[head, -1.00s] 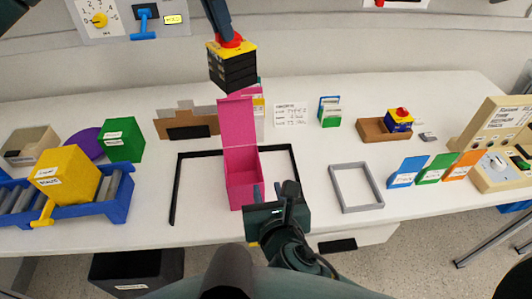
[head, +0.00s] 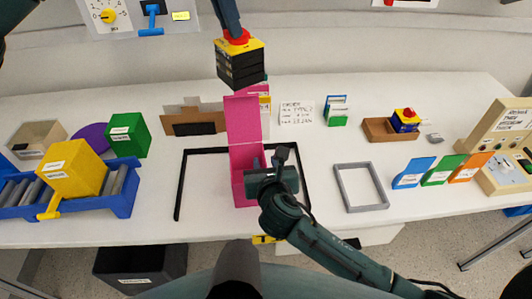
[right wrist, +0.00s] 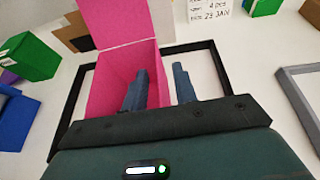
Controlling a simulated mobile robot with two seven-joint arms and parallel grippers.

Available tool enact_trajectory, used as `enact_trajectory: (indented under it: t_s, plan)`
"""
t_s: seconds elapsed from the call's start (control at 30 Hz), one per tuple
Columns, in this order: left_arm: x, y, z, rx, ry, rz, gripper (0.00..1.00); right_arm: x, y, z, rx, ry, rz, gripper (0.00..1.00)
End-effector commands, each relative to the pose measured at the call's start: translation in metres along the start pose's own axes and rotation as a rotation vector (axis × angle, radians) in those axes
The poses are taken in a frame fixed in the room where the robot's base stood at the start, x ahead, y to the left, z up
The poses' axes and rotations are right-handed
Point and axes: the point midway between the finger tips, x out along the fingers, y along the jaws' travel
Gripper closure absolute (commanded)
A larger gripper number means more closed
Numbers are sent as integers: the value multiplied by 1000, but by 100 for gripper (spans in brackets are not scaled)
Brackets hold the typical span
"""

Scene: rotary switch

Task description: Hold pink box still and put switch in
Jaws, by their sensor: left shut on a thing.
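The pink box (head: 243,122) stands on the table with its lid raised at the back, inside a black frame. My left gripper (head: 236,36) is shut on the switch (head: 240,66), which has a red knob, a yellow top and a black body. It holds the switch in the air above and behind the raised lid. My right gripper (head: 268,163) is at the front right of the box. In the right wrist view its fingers (right wrist: 160,82) are apart, with the box's right wall (right wrist: 164,88) between them. Contact with the wall cannot be told.
The black frame (head: 177,188) surrounds the box. An empty grey frame (head: 343,190) lies to the right, with several coloured card holders (head: 440,172) beyond it. A blue roller tray (head: 122,200) with a yellow box (head: 72,170) is at left. A brown stand (head: 193,118) is behind.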

Motion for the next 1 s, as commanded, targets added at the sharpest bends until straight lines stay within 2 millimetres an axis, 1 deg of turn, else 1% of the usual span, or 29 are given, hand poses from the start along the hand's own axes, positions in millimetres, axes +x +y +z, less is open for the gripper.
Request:
enact_trajectory:
  t_s: [0.07, 0.1, 0.43, 0.67, 0.7, 0.9, 1.0]
  plan:
    - [-1, 0, 0, 0, -1, 0, 100, 0, 0, 0, 0, 0, 0, 72]
    - [-1, 0, 0, 0, -1, 0, 100, 0, 0, 0, 0, 0, 0, 73]
    - [-1, 0, 0, 0, -1, 0, 100, 0, 0, 0, 0, 1, 0, 100]
    - [-1, 0, 0, 0, -1, 0, 100, 0, 0, 0, 0, 1, 0, 100]
    - [-1, 0, 0, 0, -1, 0, 100, 0, 0, 0, 0, 1, 0, 95]
    - [-1, 0, 0, 0, -1, 0, 100, 0, 0, 0, 0, 1, 0, 79]
    - [-1, 0, 0, 0, -1, 0, 100, 0, 0, 0, 0, 1, -1, 72]
